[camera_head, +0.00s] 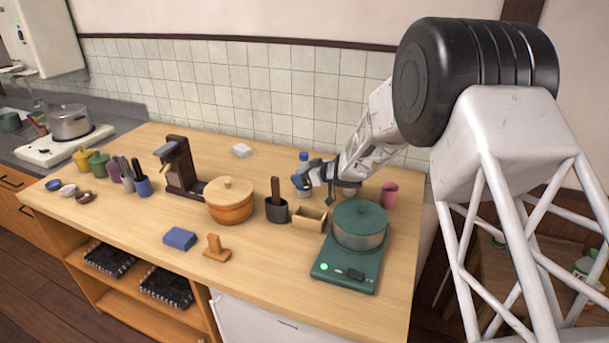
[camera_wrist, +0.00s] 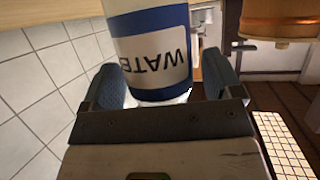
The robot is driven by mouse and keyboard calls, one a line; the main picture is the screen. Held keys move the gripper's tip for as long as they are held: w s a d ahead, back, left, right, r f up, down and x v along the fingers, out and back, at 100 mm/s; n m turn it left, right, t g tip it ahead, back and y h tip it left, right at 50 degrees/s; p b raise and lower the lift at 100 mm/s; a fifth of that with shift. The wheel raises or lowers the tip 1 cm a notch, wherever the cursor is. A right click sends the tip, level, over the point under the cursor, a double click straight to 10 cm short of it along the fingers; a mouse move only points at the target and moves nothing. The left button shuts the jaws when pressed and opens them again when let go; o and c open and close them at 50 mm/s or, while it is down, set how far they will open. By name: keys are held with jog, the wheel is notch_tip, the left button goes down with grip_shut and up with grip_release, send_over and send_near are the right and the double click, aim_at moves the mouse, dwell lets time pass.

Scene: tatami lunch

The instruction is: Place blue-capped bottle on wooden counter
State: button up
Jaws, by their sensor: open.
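The blue-capped bottle (camera_head: 304,168) is upright at the back right of the wooden counter (camera_head: 165,262), near the tiled wall. In the wrist view the bottle (camera_wrist: 150,50) is large and close, with a blue and white label reading WATER upside down. Its cap is out of the wrist view. My gripper (camera_head: 303,182) is at the bottle in the head view. In the wrist view my gripper (camera_wrist: 160,80) is open, with one finger on each side of the bottle. The bottle's base is mostly hidden in the head view, so I cannot tell its contact with the counter.
A green pot (camera_head: 359,228) on a green cooker (camera_head: 343,268), a small wooden box (camera_head: 309,222), a dark utensil holder (camera_head: 277,211) and a pink cup (camera_head: 389,194) stand nearby. A lidded wooden tub (camera_head: 229,204) is further left.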

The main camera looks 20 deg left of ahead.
jog(key=v, duration=0.7)
jog(key=shift+d+r, duration=0.2)
jog(key=shift+d, duration=0.05)
dwell(0.4)
